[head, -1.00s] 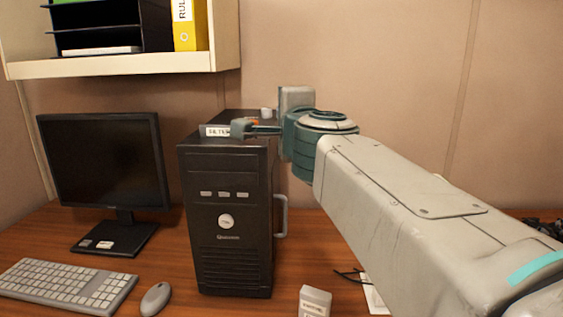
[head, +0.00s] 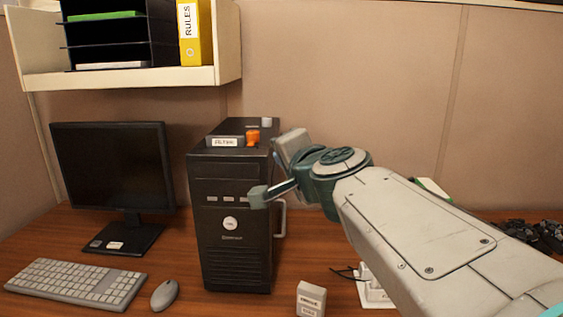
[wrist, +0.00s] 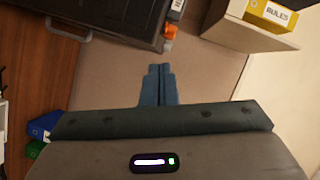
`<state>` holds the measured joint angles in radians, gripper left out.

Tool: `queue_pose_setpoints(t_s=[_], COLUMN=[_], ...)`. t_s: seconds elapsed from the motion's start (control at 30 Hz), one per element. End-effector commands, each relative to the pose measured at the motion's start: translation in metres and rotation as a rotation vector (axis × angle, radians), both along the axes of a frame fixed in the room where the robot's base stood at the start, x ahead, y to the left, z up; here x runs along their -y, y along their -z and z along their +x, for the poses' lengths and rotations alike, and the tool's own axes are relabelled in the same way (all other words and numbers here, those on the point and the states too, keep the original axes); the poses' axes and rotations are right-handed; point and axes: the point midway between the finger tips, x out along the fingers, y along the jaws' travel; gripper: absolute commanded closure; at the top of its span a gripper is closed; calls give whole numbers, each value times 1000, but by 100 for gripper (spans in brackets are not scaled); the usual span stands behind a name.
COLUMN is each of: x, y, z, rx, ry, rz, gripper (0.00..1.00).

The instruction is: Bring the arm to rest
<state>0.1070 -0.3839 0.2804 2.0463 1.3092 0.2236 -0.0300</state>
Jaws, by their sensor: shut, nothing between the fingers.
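My gripper (head: 258,196) is in front of the upper right of the black computer tower (head: 230,262), with its fingers pointing left in the head view. In the wrist view its fingers (wrist: 159,70) are together with nothing between them. My arm reaches in from the lower right. A small block labelled FILTER (head: 225,142) lies on top of the tower near its front edge, apart from my gripper. An orange piece (head: 253,137) stands beside it on the tower and also shows in the wrist view (wrist: 170,34).
A monitor (head: 112,165), keyboard (head: 75,283) and mouse (head: 164,294) are at left on the wooden desk (head: 195,308). A wall shelf (head: 130,78) holds a yellow binder (head: 196,35). A small labelled box (head: 311,299) stands at front. Black items (head: 540,235) lie at right.

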Motion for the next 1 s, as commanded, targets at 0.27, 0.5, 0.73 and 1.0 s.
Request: queue_pose_setpoints(t_s=[0.27, 0.5, 0.73, 1.0], x=[24, 73, 126, 146], y=[59, 124, 160, 172], z=[-44, -111, -173, -196], rx=[-203, -479, -720, -809], ry=[-194, -378, -510, -553], rz=[-396, -735, -971, -1054], gripper=[100, 100, 100, 100])
